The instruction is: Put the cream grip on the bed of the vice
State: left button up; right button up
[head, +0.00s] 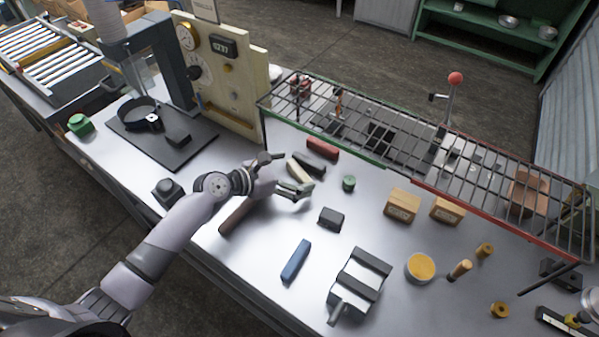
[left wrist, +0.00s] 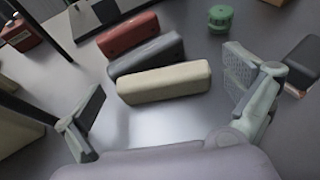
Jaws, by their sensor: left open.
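The cream grip (head: 297,171) lies on the steel bench, partly hidden by my left gripper in the head view. In the left wrist view the cream grip (left wrist: 163,83) lies whole between the spread fingers, ahead of them and apart from both. My left gripper (head: 280,174) is open and empty, with a finger to each side; it also shows in the left wrist view (left wrist: 165,100). The vice (head: 345,305) stands at the front of the bench, with a pale bed (head: 362,272) between dark jaws. The bed looks empty.
A dark grey grip (left wrist: 145,56) and a red grip (left wrist: 128,35) lie just behind the cream one. A blue grip (head: 295,260) and a dark block (head: 331,217) lie between gripper and vice. A wire rack (head: 420,180) spans the back. A green knob (head: 348,183) stands nearby.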

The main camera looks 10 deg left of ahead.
pick_arm(q)
jog(key=shift+c, duration=0.8)
jog(key=c, duration=1)
jog(key=shift+c, duration=0.2)
pick_arm(e)
jog(key=shift+s+d, duration=0.15)
jog(key=shift+s, duration=0.1)
pick_arm(q)
jog(key=shift+r, duration=0.1)
notch_tip(320, 180, up, 9)
jog(key=s+a+r+m+g, duration=0.1)
jog(key=s+a+r, duration=0.1)
jog(key=s, duration=0.6)
jog(key=s+a+r+m+h+b, duration=0.1)
jog(key=s+a, duration=0.3)
jog(key=s, duration=0.4)
jog(key=shift+a+r+g+h+b, duration=0.3)
jog(key=shift+r+g, duration=0.1)
jog(key=shift+r, duration=0.5)
pick_arm(e)
jog(key=shift+d+f, duration=0.2)
jog(key=shift+f, duration=0.6)
